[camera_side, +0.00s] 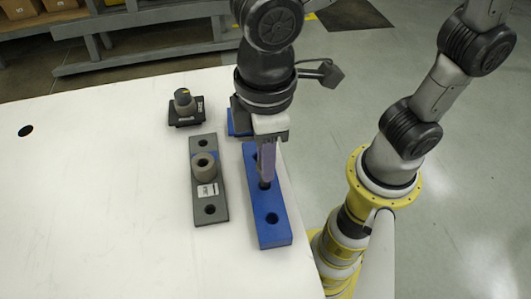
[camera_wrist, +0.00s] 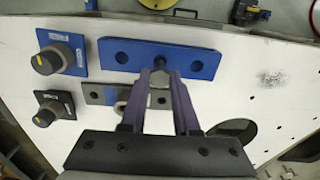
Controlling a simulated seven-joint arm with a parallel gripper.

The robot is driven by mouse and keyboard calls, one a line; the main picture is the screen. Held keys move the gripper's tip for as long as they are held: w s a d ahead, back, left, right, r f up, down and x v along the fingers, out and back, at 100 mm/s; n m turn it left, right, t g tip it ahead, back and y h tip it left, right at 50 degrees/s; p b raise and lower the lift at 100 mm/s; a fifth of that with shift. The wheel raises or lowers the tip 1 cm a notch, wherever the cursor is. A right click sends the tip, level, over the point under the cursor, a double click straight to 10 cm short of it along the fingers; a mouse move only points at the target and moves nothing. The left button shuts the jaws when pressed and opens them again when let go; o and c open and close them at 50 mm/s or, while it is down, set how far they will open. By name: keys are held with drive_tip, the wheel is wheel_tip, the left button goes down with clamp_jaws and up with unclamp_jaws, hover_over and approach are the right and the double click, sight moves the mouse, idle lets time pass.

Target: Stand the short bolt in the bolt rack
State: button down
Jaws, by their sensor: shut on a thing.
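My gripper (camera_side: 266,172) points down over the blue block (camera_side: 271,236) and is shut on a bolt. In the wrist view the bolt (camera_wrist: 159,76) sits between the purple fingers (camera_wrist: 160,88), its grey head toward me and its dark end at the middle of the blue block (camera_wrist: 222,66). The bolt is at the block's middle hole; I cannot tell how deep it is in. The block's two outer holes look empty. A grey plate (camera_side: 206,192) with a label lies to the left of it, with a grey ring-like piece (camera_side: 204,164) at its middle.
A knob on a black base (camera_side: 184,106) stands behind the grey plate. A knob on a blue base (camera_wrist: 62,52) stands near the blue block's end, partly hidden behind my gripper in the side view. The white table is clear at left; its edge is close to the block's right.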

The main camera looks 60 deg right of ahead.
drive_tip(key=shift+f, duration=1.35)
idle(1.4)
drive_tip(key=shift+c, duration=1.3)
unclamp_jaws()
drive_tip(key=shift+r, duration=3.5)
